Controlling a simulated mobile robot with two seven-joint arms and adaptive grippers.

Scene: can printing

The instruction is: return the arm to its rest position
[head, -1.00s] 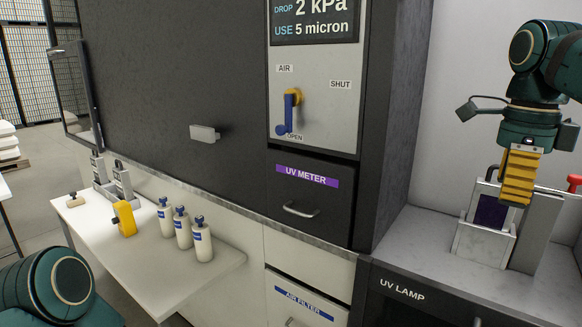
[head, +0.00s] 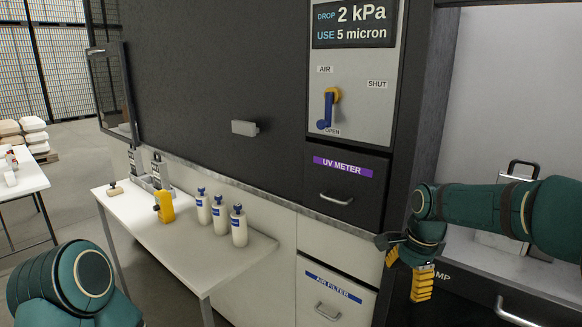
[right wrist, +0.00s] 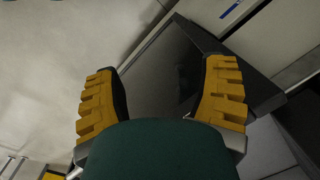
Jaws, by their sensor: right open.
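My right gripper (head: 408,272) has yellow fingers and hangs in front of the cabinet, below and right of the UV METER drawer. In the right wrist view its two fingers (right wrist: 162,98) stand wide apart with nothing between them. My right arm (head: 490,212) reaches in from the right edge and crosses in front of the lamp alcove. My left arm (head: 70,285) shows as a green rounded link at the bottom left. My left gripper is out of view.
A white side table (head: 190,240) holds several bottles, such as one white bottle (head: 238,227), and a yellow device (head: 164,207). The UV METER drawer (head: 338,185) and AIR FILTER drawer (head: 325,305) are shut. A black-handled unit (head: 520,185) stands in the alcove, partly hidden by my arm.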

